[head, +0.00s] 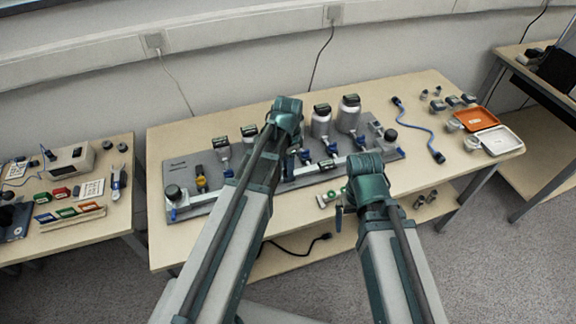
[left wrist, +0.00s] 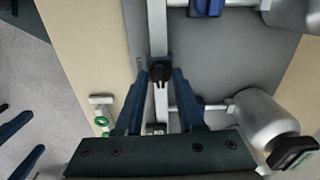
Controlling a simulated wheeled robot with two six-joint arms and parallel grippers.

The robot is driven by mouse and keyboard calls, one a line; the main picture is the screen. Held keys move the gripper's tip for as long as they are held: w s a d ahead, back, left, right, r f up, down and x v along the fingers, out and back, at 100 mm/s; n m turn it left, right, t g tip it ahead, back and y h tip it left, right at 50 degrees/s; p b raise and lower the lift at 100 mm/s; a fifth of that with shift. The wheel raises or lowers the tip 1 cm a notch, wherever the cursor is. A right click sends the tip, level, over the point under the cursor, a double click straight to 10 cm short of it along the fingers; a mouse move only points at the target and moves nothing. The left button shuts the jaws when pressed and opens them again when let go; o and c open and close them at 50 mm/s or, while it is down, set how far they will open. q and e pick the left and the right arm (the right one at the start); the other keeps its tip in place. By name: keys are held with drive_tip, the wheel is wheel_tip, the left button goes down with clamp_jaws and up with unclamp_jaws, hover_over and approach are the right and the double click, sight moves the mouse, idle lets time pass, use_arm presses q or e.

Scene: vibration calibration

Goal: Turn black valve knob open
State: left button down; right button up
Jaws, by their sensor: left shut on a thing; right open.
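The black valve knob (left wrist: 160,72) sits on a silver pipe that runs up the middle of the left wrist view. My left gripper (left wrist: 160,80) has one blue finger on each side of the knob and is shut on it. In the head view my left arm covers the knob and most of the gripper. My right gripper (left wrist: 38,130) is open and empty, apart from the pipework; its fingers show at the left edge of the left wrist view. In the head view it hangs near the table's front edge.
The grey panel (head: 185,155) carries pipes, blue-handled valves and silver canisters, including one canister (head: 348,114). A white fitting with a green ring (left wrist: 100,120) lies by the front edge. A blue cable (head: 418,125), an orange tray (head: 477,119) and a white tray (head: 500,140) are at right.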

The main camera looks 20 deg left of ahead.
use_arm(q)
drive_tip(key=shift+m, duration=0.4)
drive_tip(key=c, duration=0.5)
unclamp_jaws()
drive_tip(key=shift+r, duration=0.1)
wheel_tip(320, 180, up, 14)
drive_tip(key=p, duration=1.3)
drive_tip(key=shift+f+p, duration=0.2)
drive_tip(key=shift+p, duration=0.2)
drive_tip(key=shift+f, duration=0.15)
wheel_tip(320, 180, down, 13)
drive_tip(key=b, duration=1.3)
drive_tip(key=shift+r, duration=0.2)
